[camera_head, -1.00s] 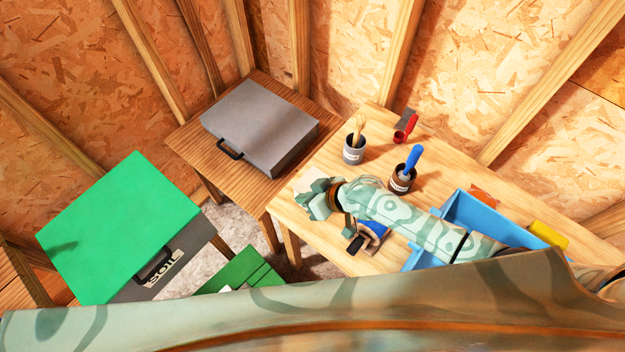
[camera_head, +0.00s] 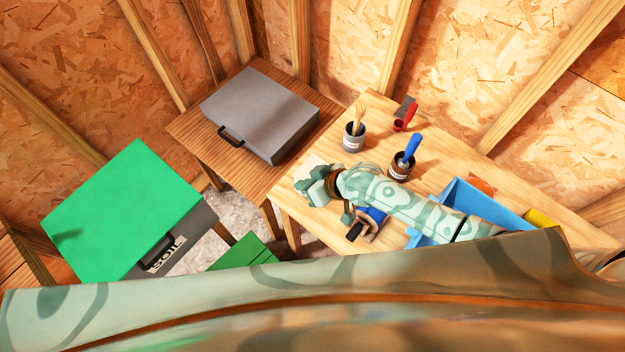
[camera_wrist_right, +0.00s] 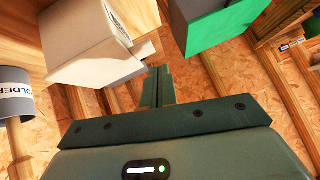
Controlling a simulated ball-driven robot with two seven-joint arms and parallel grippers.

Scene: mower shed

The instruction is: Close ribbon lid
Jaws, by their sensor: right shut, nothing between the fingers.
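No label reading "ribbon" is legible, so I cannot tell which lid is the ribbon lid. A grey case (camera_head: 262,112) with a dark front handle lies on the brown table, its lid looking down flat. A green-lidded box (camera_head: 122,212) marked SOIL stands at the left, its lid also looking down. My right gripper (camera_head: 308,186) is shut and empty over the near left corner of the light table, to the right of both boxes. In the right wrist view its fingers (camera_wrist_right: 158,72) point between a pale box (camera_wrist_right: 95,45) and the green box (camera_wrist_right: 222,25). My left gripper is out of view.
The light table (camera_head: 385,112) holds a grey pot with a brush (camera_head: 353,137), a dark pot with a blue-handled tool (camera_head: 401,168), a red-handled tool (camera_head: 406,117) and a blue tray (camera_head: 487,205) under my right arm. A second green object (camera_head: 243,252) is low in front.

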